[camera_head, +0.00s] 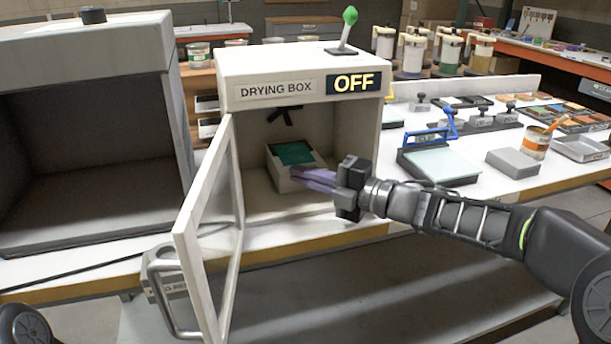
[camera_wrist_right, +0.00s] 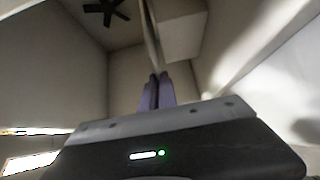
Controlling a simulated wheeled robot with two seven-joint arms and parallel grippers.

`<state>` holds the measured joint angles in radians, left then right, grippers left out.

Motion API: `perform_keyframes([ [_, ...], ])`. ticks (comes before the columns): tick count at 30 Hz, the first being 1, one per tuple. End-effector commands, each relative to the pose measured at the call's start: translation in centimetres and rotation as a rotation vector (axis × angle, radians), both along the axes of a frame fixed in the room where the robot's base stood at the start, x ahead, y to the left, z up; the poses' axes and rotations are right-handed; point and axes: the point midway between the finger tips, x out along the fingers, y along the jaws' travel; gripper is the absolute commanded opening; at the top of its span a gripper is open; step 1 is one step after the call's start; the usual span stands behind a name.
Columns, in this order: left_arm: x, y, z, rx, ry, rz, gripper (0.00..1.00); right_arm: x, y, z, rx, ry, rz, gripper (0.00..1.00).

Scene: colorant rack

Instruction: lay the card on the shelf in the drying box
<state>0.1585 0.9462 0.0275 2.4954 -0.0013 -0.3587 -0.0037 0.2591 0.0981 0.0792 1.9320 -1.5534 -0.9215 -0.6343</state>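The drying box (camera_head: 232,92) stands open, its glass-paned door (camera_head: 186,245) swung out to the left. Inside, a white block-like shelf (camera_head: 287,183) sits on the floor. A green card with a pale border (camera_head: 294,152) is level over the shelf top. In the right wrist view the card (camera_wrist_right: 151,40) is a thin edge-on strip reaching the purple fingertips, beside the pale shelf (camera_wrist_right: 181,28). My right gripper (camera_head: 298,177) reaches in from the right, its fingers closed on the card's near edge. Whether the card touches the shelf is unclear. My left gripper is out of view.
A dark fan (camera_wrist_right: 106,10) is on the inner wall. A larger open booth (camera_head: 90,150) stands left. Tools and a paint can (camera_head: 536,142) fill the right bench.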

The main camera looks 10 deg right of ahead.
Motion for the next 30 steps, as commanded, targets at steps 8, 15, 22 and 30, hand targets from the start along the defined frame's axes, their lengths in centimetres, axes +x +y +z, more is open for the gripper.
perform_keyframes([
  [8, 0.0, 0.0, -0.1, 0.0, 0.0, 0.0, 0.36, 0.0, 0.0, -0.1, 0.0, 0.0, 0.0, 0.0],
  [15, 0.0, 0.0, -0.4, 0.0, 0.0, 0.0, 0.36, 0.0, 0.0, -0.4, 0.0, 0.0, 0.0, 0.0],
  [22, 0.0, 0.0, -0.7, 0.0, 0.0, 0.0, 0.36, 0.0, 0.0, -0.8, 0.0, 0.0, 0.0, 0.0],
  [30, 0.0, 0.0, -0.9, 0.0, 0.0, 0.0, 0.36, 0.0, 0.0, -1.0, 0.0, 0.0, 0.0, 0.1],
])
